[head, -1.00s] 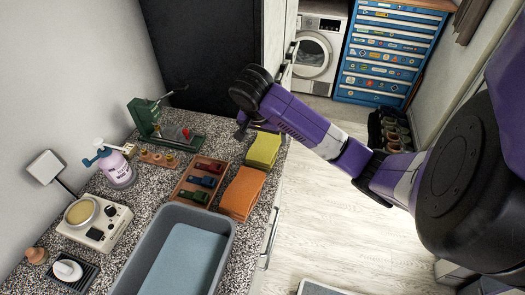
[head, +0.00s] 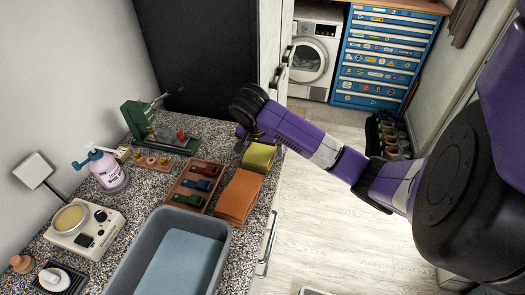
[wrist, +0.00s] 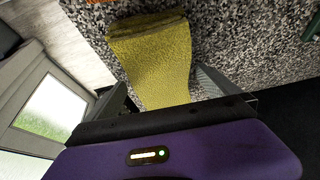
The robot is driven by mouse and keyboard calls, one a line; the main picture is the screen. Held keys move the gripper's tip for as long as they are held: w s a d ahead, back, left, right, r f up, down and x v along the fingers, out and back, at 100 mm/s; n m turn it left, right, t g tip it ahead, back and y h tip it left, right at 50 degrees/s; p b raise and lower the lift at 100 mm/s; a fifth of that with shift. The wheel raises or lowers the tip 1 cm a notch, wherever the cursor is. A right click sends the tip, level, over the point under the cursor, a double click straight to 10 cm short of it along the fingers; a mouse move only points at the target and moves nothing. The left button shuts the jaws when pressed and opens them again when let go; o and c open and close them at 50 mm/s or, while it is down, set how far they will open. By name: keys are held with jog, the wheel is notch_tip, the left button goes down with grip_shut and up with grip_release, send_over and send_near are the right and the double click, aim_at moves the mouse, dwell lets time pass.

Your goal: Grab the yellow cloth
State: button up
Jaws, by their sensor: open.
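The yellow cloth (head: 260,157) lies folded on the right edge of the speckled counter, just behind an orange cloth (head: 239,196). In the wrist view the yellow cloth (wrist: 155,50) runs up the middle of the picture, its near end hidden by my gripper's body. My gripper (head: 243,143) is at the cloth's back left corner in the head view, pointing down. In the wrist view my gripper (wrist: 163,88) is open, with one finger on each side of the cloth. I cannot tell whether the fingers touch it.
A wooden tray (head: 186,206) with several coloured items sits left of the cloths. A green vise-like tool (head: 140,120) stands behind the tray. A grey basin (head: 222,232) is in front. A dark tall cabinet (head: 205,60) stands behind the counter.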

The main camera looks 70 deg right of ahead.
jog(key=c, duration=1.4)
jog(key=shift+r, duration=0.1)
